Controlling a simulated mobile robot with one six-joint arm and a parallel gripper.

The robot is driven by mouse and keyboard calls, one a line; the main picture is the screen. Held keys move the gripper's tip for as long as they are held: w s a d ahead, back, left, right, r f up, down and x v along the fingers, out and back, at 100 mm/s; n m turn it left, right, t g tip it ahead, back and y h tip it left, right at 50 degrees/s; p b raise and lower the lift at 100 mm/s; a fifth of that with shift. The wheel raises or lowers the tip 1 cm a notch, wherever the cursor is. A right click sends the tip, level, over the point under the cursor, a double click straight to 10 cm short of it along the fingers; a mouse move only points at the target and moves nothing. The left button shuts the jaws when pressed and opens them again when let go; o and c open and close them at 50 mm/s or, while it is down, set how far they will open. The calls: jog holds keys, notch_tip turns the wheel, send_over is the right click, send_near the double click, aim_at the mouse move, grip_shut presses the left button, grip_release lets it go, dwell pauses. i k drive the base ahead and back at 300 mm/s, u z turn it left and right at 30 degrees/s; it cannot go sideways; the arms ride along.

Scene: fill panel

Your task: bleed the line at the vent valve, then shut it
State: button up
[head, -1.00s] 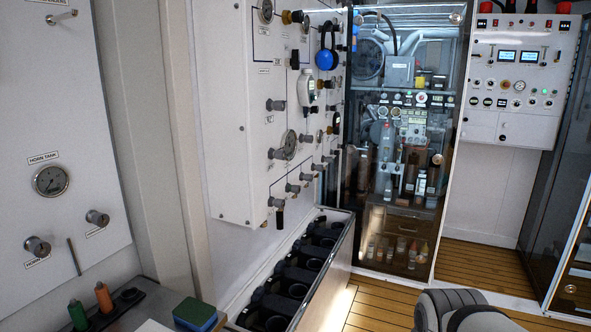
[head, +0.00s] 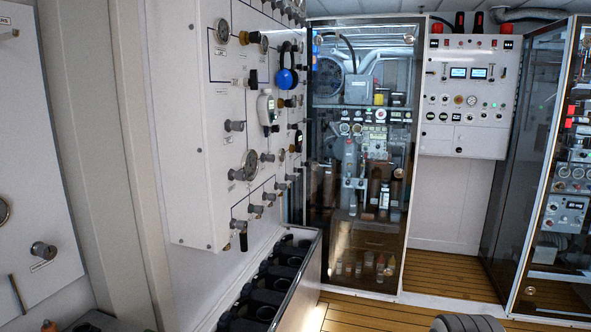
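The white fill panel (head: 205,150) stands on the left wall, seen at a slant. It carries gauges, black lines and several grey knobs. A valve with a dark hanging handle (head: 243,241) is at the lower edge. The labels are too small to read, so I cannot tell which valve is the vent valve or whether it is open. My gripper is not in view.
Blue ear defenders (head: 287,78) and a white handheld device (head: 265,108) hang on the panel. A row of black holders (head: 262,297) runs below it. A glass cabinet (head: 312,200) and a white console (head: 470,100) stand behind. Wooden floor (head: 365,315) shows at the front, beside a grey ridged object (head: 468,323).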

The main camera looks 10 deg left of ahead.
aim_at(240, 175)
jog(key=z, duration=0.1)
jog(key=i, duration=1)
jog(key=u, duration=0.45)
jog(key=i, duration=0.5)
jog(key=u, duration=0.55)
